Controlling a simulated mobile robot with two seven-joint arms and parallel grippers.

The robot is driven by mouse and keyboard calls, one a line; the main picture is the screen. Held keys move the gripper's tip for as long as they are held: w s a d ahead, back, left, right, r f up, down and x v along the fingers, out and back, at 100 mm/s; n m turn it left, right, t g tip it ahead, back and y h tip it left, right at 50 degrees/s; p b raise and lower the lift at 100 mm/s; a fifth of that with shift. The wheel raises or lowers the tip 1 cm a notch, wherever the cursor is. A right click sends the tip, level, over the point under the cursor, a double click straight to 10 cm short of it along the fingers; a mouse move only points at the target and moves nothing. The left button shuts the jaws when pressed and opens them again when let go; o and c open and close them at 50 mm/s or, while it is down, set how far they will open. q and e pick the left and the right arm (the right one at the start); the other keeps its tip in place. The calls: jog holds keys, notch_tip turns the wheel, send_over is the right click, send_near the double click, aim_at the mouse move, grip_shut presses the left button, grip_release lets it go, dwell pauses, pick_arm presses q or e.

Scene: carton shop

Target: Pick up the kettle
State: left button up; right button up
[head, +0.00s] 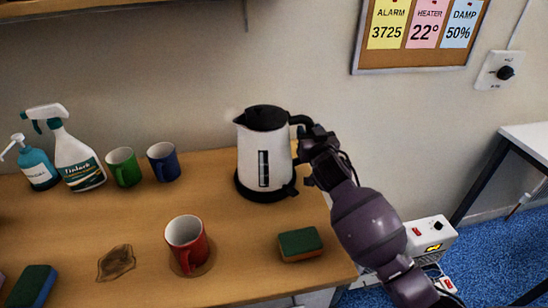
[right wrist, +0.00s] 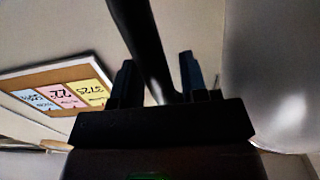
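The kettle (head: 265,158), white with a black lid and base, stands upright on the wooden counter near its right end. Its black handle (head: 301,121) is on the right side. My right gripper (head: 309,142) is at the handle, coming in from the right. In the right wrist view, the dark handle (right wrist: 146,45) runs between the two fingers of the gripper (right wrist: 158,78), with gaps showing beside it, so the fingers look open around it. The kettle body (right wrist: 280,75) is a blurred pale shape on the right there. My left gripper is not in view.
On the counter (head: 225,235) are a red mug (head: 187,245), a green sponge (head: 300,243), a brown stain (head: 116,262), green (head: 124,167) and blue (head: 163,162) mugs, and bottles (head: 75,155). A shelf (head: 60,8) is above. The counter ends right of the kettle.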

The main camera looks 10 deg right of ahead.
grip_shut()
jog(key=shift+r, duration=0.2)
dwell(0.8)
